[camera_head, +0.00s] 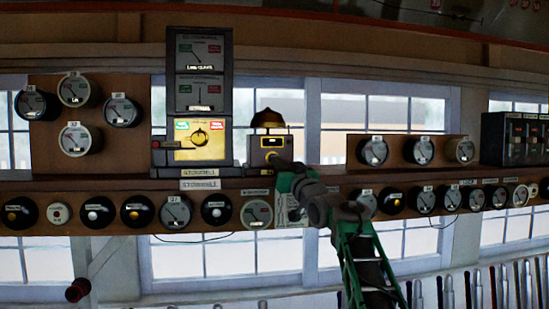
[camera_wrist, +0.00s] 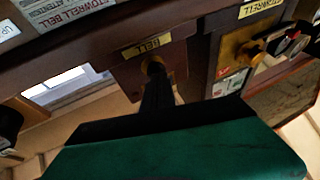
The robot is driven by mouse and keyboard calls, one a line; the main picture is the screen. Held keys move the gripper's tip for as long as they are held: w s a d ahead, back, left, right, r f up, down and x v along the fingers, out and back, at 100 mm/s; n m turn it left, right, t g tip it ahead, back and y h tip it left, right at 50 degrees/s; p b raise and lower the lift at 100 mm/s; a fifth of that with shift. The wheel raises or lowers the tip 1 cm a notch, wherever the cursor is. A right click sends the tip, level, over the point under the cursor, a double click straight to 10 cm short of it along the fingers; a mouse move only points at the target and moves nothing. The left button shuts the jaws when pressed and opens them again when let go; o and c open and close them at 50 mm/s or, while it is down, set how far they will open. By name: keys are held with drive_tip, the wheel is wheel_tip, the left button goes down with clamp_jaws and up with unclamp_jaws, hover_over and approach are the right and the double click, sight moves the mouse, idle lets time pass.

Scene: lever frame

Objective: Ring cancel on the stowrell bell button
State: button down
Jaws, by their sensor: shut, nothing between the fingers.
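The Stowrell bell unit (camera_head: 265,146) is a dark box with a yellow label, topped by a brass bell dome (camera_head: 268,119), on the shelf in the head view. In the wrist view its dark face carries a yellow BELL label (camera_wrist: 147,46) and a round brass button (camera_wrist: 152,65) below the label in the picture. My gripper (camera_head: 275,160) is at the lower front of the unit. In the wrist view my shut, empty fingers (camera_wrist: 156,77) reach up to the button and cover much of it. I cannot tell whether they are touching it or pressing it.
The Stowrell block instrument (camera_head: 202,138), with a lit yellow panel, stands just left of the bell unit. A shelf edge (camera_head: 120,184) with several round dials and plungers runs below. Black switch boxes (camera_head: 510,138) stand far right. Windows are behind.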

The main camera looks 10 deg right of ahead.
drive_tip(key=shift+w+r+p, duration=0.15)
drive_tip(key=shift+w+p, duration=0.15)
drive_tip(key=shift+s+b, duration=0.75)
drive_tip(key=shift+b, duration=0.25)
drive_tip(key=shift+w, duration=0.1)
drive_tip(key=shift+w+p, duration=0.7)
drive_tip(key=shift+p, duration=0.35)
drive_tip(key=shift+s+b, duration=0.8)
drive_tip(key=shift+b, duration=0.3)
